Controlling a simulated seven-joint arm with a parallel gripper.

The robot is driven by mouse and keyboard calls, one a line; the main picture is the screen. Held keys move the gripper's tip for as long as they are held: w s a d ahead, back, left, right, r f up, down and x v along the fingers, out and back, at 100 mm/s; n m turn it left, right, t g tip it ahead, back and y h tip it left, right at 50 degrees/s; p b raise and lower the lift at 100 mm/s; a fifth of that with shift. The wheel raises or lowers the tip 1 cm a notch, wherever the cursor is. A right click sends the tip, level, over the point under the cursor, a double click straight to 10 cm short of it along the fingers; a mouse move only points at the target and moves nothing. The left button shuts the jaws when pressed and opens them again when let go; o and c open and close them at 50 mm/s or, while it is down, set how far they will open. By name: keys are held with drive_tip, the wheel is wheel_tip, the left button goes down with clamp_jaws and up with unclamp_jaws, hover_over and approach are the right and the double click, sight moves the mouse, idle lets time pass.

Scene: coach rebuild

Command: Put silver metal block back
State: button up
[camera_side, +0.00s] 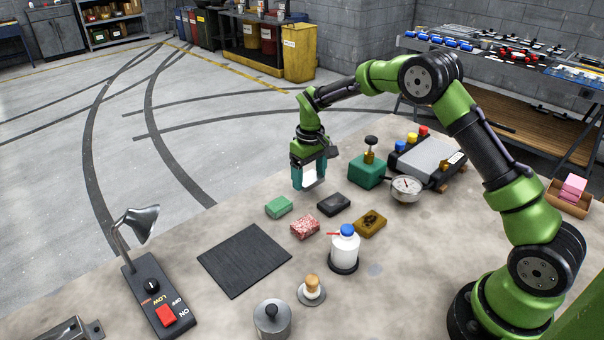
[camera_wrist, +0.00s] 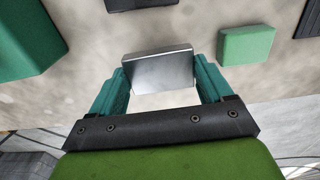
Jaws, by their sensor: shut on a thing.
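The silver metal block (camera_wrist: 158,72) is a shiny, flat-sided block between the two teal fingers of my gripper (camera_wrist: 160,82) in the wrist view. My gripper is shut on it. In the side view, my gripper (camera_side: 309,183) holds the silver block (camera_side: 312,180) over the far part of the worktop, left of the teal box with a black knob. The block appears raised above the table. The fingers partly cover its sides.
Green (camera_side: 279,207), red-speckled (camera_side: 305,228), black (camera_side: 334,204) and brown (camera_side: 370,223) blocks lie close in front of my gripper. A dark mat (camera_side: 244,260) lies nearer left, bare. A blue-capped bottle (camera_side: 344,250) stands nearer.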

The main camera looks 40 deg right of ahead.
sight(310, 178)
drive_tip(key=shift+f, duration=1.35)
drive_tip(key=shift+f, duration=0.15)
drive_tip(key=o, duration=1.2)
drive_tip(key=shift+o, duration=0.2)
